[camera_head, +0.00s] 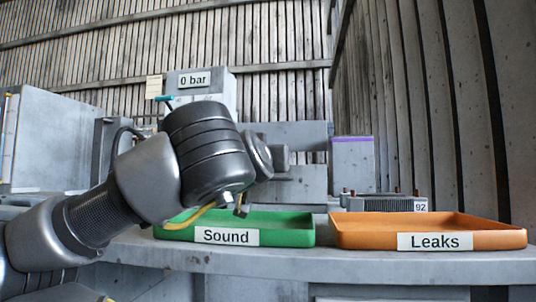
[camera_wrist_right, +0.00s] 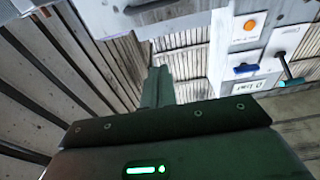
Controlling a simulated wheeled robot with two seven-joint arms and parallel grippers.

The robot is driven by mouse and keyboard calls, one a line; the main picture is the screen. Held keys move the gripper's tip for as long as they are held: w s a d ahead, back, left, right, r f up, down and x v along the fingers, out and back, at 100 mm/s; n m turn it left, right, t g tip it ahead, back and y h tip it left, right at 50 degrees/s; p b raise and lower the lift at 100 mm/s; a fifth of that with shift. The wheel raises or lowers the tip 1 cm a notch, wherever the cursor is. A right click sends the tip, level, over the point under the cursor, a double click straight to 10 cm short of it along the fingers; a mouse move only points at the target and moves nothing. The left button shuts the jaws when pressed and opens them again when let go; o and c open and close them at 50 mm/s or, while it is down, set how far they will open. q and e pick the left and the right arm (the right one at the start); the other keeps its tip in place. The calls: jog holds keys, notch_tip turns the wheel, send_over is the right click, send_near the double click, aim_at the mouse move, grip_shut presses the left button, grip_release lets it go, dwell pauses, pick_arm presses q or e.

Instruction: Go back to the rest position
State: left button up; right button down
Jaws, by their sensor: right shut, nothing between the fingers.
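In the head view an arm of mine comes in from the left and reaches across the middle. Its grey end (camera_head: 262,158) hangs above the green tray; its fingers cannot be made out. In the right wrist view my right gripper (camera_wrist_right: 158,88) is shut and empty. A grey panel (camera_wrist_right: 240,62) with an orange button (camera_wrist_right: 250,25), a blue part (camera_wrist_right: 246,68) and a teal-tipped lever (camera_wrist_right: 293,82) is ahead of it to the right, apart from the fingers. My right gripper cannot be made out in the head view.
A green tray (camera_head: 285,236) labelled Sound and an orange tray (camera_head: 505,238) labelled Leaks stand on the grey bench (camera_head: 350,262). A unit marked 0 bar (camera_head: 222,86) stands behind my arm. A finned grey block (camera_head: 385,204) sits behind the orange tray. Both trays look empty where visible.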

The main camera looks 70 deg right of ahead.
jog(key=shift+a+f, duration=0.1)
jog(key=shift+a, duration=0.2)
dwell(0.4)
